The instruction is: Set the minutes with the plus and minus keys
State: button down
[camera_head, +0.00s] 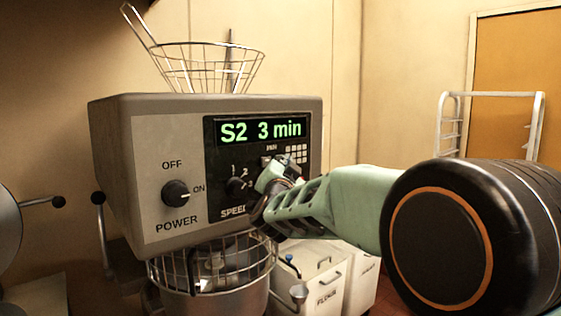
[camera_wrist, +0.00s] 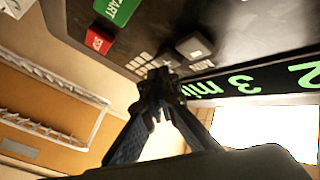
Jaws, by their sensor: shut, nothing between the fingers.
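The mixer's dark control panel (camera_head: 212,160) carries a lit display (camera_head: 261,130) reading "S2 3 min" in green. Below it is a small MIN label, with a grey key (camera_head: 266,161) partly showing. In the wrist view one grey square key (camera_wrist: 194,47) stands clear beside the MIN label. Another dark key seems to lie at the fingertips and is mostly hidden. My gripper (camera_wrist: 162,82) is shut and empty, with its tips at the panel by these keys. I cannot tell whether they touch. In the head view my gripper (camera_head: 274,180) covers the panel's lower right part.
A speed knob (camera_head: 238,185) sits left of my gripper, and a power knob (camera_head: 176,193) further left. The wrist view shows a green START key (camera_wrist: 118,9) and a red key (camera_wrist: 98,40). A wire-guarded bowl (camera_head: 215,280) is below; white bins stand right.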

jog(key=shift+w+a, duration=0.35)
jog(key=shift+w, duration=0.1)
dwell(0.6)
jog(key=shift+s+d, duration=0.1)
jog(key=shift+s, duration=0.05)
jog(key=shift+s+d+b, duration=0.45)
jog(key=shift+s+b, duration=0.15)
jog(key=s+d+b, duration=0.1)
jog(key=s, duration=0.1)
jog(key=s+d+b, duration=0.2)
dwell(0.6)
dwell(0.4)
